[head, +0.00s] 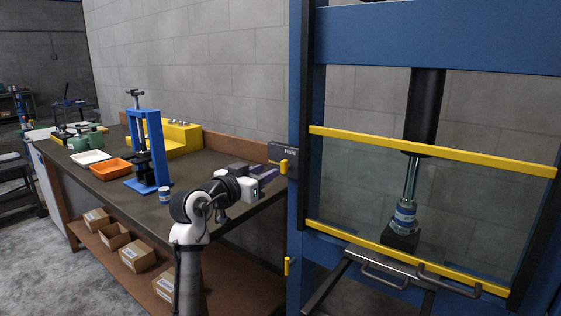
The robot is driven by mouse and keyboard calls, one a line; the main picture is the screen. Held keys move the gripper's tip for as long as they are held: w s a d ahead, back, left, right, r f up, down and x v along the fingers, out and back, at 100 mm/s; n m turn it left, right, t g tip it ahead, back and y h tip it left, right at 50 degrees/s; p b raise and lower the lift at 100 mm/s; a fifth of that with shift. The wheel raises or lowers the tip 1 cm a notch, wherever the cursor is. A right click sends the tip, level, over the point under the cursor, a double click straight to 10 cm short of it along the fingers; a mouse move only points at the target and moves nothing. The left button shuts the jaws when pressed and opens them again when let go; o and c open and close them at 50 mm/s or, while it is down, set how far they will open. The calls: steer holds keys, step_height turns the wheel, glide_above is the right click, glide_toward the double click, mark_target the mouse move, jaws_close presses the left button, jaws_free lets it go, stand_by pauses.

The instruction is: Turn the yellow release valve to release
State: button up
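The yellow release valve (284,167) is a small lever on a dark box (283,153) fixed to the left post of the blue press. The box's label appears to read "Hold". My gripper (269,175) is just left of the valve, with its purple fingers pointing at it. The two fingers look slightly apart, with nothing seen between them. A narrow gap shows between the fingertips and the valve in this view; contact cannot be made out for certain.
The blue press frame (298,200) stands right, with a clear guard edged by yellow bars (430,151). A second yellow handle (286,266) sits lower on its post. The workbench (120,187) at left holds a small blue press (146,150), an orange tray (111,168) and a can (164,194).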

mark_target(282, 163)
steer(key=p+x, duration=0.1)
steer(key=x, duration=0.6)
steer(key=shift+w+d, duration=0.15)
steer(key=shift+w, duration=0.15)
steer(key=shift+c, duration=0.4)
jaws_close()
